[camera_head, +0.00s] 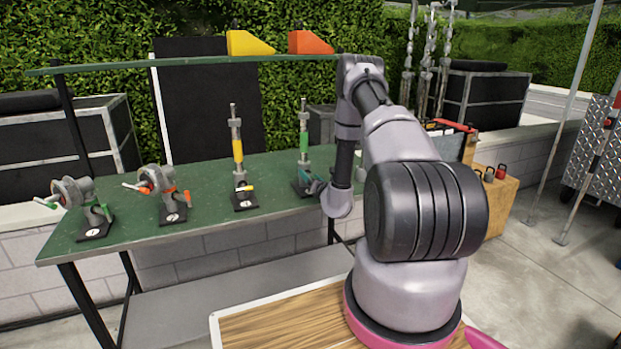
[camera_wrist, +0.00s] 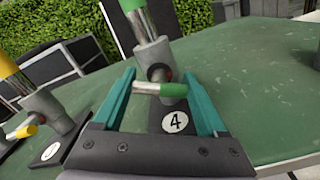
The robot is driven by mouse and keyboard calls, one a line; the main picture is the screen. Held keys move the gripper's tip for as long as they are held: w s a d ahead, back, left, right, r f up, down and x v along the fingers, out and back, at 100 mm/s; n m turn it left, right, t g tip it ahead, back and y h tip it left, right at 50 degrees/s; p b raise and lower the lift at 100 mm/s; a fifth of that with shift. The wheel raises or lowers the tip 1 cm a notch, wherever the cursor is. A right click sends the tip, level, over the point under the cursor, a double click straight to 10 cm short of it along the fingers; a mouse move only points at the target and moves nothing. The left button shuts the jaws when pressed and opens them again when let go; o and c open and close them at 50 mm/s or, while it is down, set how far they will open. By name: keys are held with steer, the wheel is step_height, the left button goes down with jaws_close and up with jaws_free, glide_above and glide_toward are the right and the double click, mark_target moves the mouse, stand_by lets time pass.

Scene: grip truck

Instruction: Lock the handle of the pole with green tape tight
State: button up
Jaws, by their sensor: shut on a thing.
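The pole with green tape (camera_head: 304,140) stands upright in its clamp on the green table, left of my arm in the head view. In the wrist view its green tape (camera_wrist: 128,6) is at the top edge, above the grey clamp body (camera_wrist: 152,55). The clamp's handle (camera_wrist: 172,90) is a short metal bar with a green end, lying crosswise in front of the base marked 4 (camera_wrist: 175,122). In the head view my gripper (camera_head: 316,187) is partly hidden by my arm.
The pole with yellow tape (camera_head: 238,150) and its yellow handle (camera_wrist: 22,132) stand to the left. Two clamps with orange (camera_head: 160,185) and green handles (camera_head: 75,195) are farther left. A shelf bar (camera_head: 190,62) runs above the table's back. The table (camera_wrist: 260,100) is clear right of the pole.

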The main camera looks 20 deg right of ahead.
steer(key=m, duration=0.3)
steer(key=shift+d+m, duration=0.15)
steer(key=shift+m, duration=0.25)
steer(key=m, duration=0.3)
steer(key=shift+f+m, duration=0.15)
steer(key=shift+m, duration=0.15)
steer(key=m, duration=0.3)
steer(key=shift+f+m, duration=0.1)
steer(key=shift+m, duration=0.3)
steer(key=m, duration=0.3)
steer(key=shift+f+m, duration=0.1)
steer(key=shift+m, duration=0.2)
steer(key=m, duration=0.3)
steer(key=shift+m, duration=0.3)
steer(key=m, duration=0.3)
steer(key=shift+f+m, duration=0.15)
steer(key=shift+m, duration=0.15)
steer(key=m, duration=0.6)
steer(key=shift+a, duration=0.2)
steer(key=shift+m, duration=0.4)
steer(key=shift+f, duration=0.1)
